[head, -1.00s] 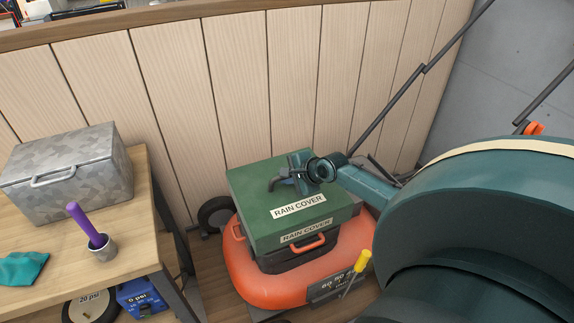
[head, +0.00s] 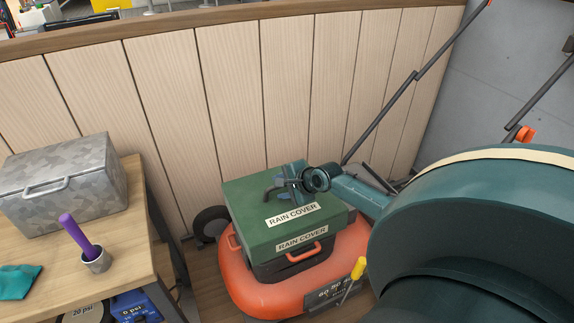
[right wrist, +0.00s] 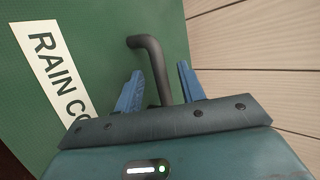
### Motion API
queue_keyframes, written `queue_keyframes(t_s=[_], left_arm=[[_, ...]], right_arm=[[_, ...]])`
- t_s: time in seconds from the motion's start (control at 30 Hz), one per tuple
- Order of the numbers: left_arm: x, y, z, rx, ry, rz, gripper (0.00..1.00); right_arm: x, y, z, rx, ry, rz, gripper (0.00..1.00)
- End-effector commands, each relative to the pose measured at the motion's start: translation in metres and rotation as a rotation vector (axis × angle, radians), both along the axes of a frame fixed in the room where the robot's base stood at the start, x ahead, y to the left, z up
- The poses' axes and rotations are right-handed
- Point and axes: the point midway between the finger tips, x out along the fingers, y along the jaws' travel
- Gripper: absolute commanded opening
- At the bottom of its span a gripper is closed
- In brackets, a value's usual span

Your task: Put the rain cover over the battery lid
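The green rain cover (head: 255,205) sits on top of the dark battery box (head: 291,267) of the orange mower (head: 242,278). It hides the battery lid; how snugly it fits I cannot tell. Its labelled front side hangs just above an orange handle (head: 305,253). My right gripper (head: 284,185) is at the top of the cover, around its dark bent handle. In the right wrist view, the blue fingers (right wrist: 160,90) are apart, with the bent handle (right wrist: 156,62) between them and visible gaps on both sides. My left gripper is out of view.
A wooden bench (head: 130,258) at left holds a grey camouflage box (head: 85,190), a purple-handled tool in a cup (head: 80,238) and a teal cloth (head: 18,281). A plank wall (head: 230,90) stands behind. A yellow-handled tool (head: 358,268) is at the mower's front.

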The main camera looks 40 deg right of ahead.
Motion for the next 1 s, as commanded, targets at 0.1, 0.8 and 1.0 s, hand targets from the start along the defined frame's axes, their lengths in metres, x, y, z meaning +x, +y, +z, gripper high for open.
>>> queue_keyframes(t_s=[0.1, 0.8, 1.0], left_arm=[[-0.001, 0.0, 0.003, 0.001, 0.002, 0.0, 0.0], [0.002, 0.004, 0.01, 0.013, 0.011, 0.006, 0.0], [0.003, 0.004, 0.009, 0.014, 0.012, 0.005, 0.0]], right_arm=[[-0.008, -0.001, 0.006, -0.001, 0.001, 0.001, 0.39], [-0.096, -0.009, 0.083, 0.001, -0.002, 0.0, 0.39], [-0.1, -0.009, 0.086, 0.0, -0.002, 0.0, 0.39]])
